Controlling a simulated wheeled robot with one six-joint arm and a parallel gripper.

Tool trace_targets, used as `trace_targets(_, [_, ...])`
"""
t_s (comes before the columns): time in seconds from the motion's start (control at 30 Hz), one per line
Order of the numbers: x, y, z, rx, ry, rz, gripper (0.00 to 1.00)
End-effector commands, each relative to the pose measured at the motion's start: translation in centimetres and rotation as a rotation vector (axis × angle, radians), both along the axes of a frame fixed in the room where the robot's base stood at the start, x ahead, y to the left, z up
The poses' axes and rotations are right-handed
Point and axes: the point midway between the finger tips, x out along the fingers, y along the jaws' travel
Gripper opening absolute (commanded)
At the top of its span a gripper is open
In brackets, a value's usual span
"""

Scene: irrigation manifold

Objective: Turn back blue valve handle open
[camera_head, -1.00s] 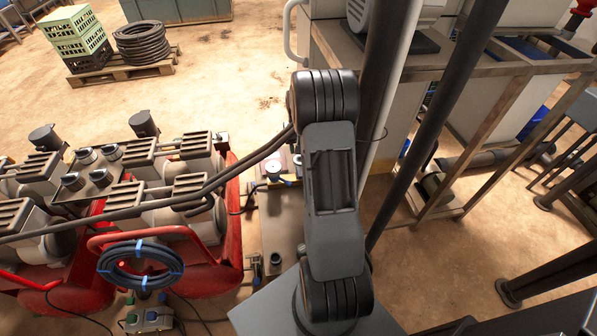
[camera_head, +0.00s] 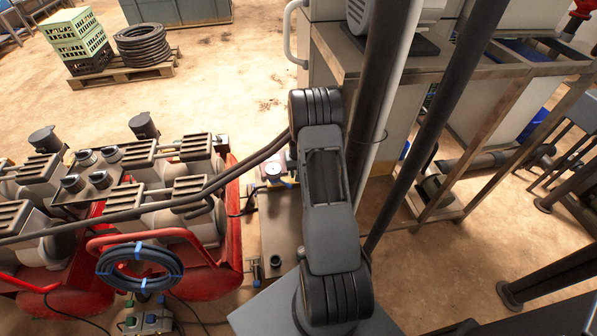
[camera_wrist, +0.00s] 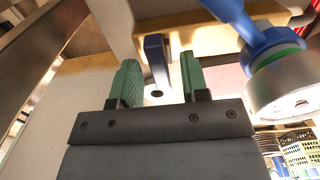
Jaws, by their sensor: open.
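A dark blue valve handle (camera_wrist: 155,58) shows in the wrist view as a short lever hanging below a pale beam-like part. My gripper (camera_wrist: 159,66) has two green ribbed fingers spread apart. The handle's lower part lies between the fingertips in the picture, closer to the left finger. I cannot tell whether they touch or how deep it sits. In the head view my arm hides the gripper and this handle.
A bright blue fitting (camera_wrist: 268,42) with a green ring and a round grey-white part (camera_wrist: 282,90) stands close right of my gripper. In the head view, red-framed machines (camera_head: 215,240) stand left, dark posts (camera_head: 440,110) and a metal bench (camera_head: 535,75) right.

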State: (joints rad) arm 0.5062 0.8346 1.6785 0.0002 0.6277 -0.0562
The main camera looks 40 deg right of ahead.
Motion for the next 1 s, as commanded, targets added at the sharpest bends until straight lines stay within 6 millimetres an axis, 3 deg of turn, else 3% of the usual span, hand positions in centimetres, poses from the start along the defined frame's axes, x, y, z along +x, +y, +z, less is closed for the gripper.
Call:
trace_targets(0.17, [0.0,0.0,0.01,0.0,0.0,0.0,0.41])
trace_targets(0.6, [0.0,0.01,0.03,0.0,0.001,0.0,0.0])
trace_targets(1.0, [0.02,0.06,-0.07,0.0,0.001,0.066,0.0])
